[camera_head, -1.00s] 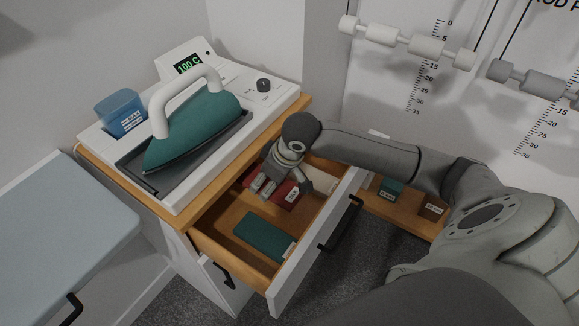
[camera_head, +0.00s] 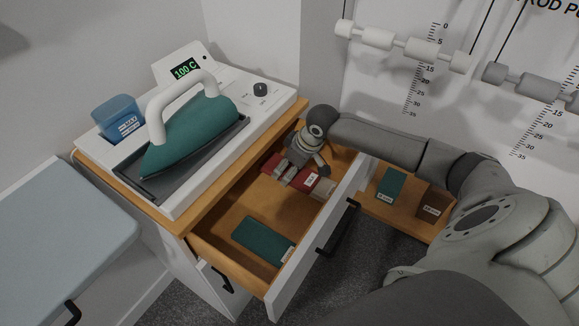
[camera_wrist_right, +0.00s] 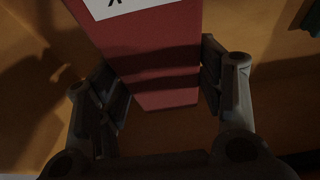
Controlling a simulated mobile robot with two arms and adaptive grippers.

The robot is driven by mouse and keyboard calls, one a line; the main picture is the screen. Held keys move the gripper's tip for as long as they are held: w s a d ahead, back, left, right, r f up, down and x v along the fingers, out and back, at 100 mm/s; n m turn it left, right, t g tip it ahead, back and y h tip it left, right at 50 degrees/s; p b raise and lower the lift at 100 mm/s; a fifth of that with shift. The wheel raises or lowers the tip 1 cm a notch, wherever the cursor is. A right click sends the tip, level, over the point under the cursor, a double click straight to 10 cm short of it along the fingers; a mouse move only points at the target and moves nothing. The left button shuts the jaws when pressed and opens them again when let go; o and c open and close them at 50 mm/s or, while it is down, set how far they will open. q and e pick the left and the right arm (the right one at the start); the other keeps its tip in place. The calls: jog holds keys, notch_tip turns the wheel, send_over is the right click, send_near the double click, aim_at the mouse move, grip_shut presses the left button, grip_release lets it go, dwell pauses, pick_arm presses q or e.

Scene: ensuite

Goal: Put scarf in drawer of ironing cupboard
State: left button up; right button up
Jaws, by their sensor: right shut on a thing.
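A red folded cloth with a white label is in the right wrist view (camera_wrist_right: 150,55) between the two fingers of my right gripper (camera_wrist_right: 160,90). I cannot read its label well enough to tell if it is the scarf. In the head view the right gripper (camera_head: 290,174) is shut on this red cloth (camera_head: 272,164), at the back part of the open drawer (camera_head: 232,207). Whether the cloth rests on the drawer floor is hard to tell. The drawer belongs to the ironing cupboard (camera_head: 212,275). My left gripper is not in view.
A green folded cloth (camera_head: 263,240) lies at the drawer's front left, with bare floor around it. A pale item lies partly hidden near the gripper. A teal iron (camera_head: 195,135) and blue tank (camera_head: 117,115) stand on top. Green (camera_head: 391,184) and brown (camera_head: 434,203) items sit on a low shelf.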

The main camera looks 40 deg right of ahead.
jog(key=shift+f, duration=0.1)
jog(key=shift+f, duration=0.1)
jog(key=o, duration=1.1)
jog(key=shift+f, duration=0.1)
jog(key=shift+c, duration=0.2)
jog(key=shift+r, duration=0.35)
jog(key=v, duration=1.2)
jog(key=shift+p, duration=0.35)
